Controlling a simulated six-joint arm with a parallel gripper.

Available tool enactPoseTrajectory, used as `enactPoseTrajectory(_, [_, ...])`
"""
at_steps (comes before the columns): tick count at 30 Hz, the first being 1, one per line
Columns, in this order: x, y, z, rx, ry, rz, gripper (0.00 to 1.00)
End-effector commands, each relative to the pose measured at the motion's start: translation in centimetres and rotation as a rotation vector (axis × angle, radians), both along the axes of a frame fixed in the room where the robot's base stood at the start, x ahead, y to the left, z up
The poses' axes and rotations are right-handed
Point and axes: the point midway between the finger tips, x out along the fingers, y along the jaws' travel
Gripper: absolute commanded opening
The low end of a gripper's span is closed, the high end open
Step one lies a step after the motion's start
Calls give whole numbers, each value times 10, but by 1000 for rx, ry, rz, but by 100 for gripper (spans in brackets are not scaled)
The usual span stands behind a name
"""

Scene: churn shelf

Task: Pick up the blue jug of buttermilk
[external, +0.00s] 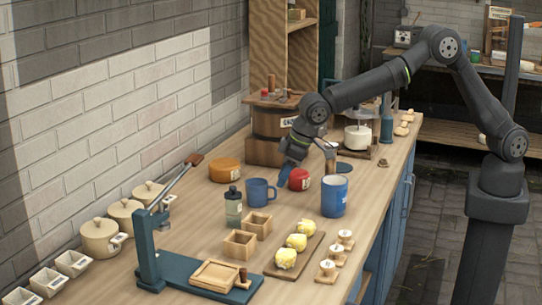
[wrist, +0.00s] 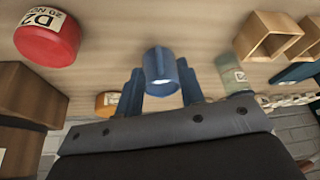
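Two blue vessels stand on the bench. One is a plain blue mug-like jug (external: 258,194) with a side handle, beside the grey-green bottle. I cannot tell from the pictures which holds buttermilk. My gripper (external: 289,168) is above and beyond the plain jug, clear of it in the external view. In the wrist view my gripper (wrist: 159,88) is open, with a blue cylinder (wrist: 160,68), apparently the plain jug, showing between its fingers. Nothing appears held.
A red round (external: 299,179) and an orange round (external: 224,170) stand near the jug, with the bottle (external: 233,207) on its left. Wooden boxes (external: 240,244) and a board of yellow lumps (external: 292,258) are in front. A wooden barrel (external: 274,122) stands behind.

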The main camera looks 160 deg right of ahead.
Motion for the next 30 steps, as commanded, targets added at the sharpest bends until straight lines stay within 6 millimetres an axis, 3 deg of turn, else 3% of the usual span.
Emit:
enactPoseTrajectory(8, [1, -6, -15, 1, 0, 0, 35])
enactPoseTrajectory(16, [4, -21, -50, 1, 0, 0, 35])
enactPoseTrajectory(24, [5, -24, -54, -2, -1, 0, 35])
enactPoseTrajectory(30, [5, -23, -54, -2, -1, 1, 0])
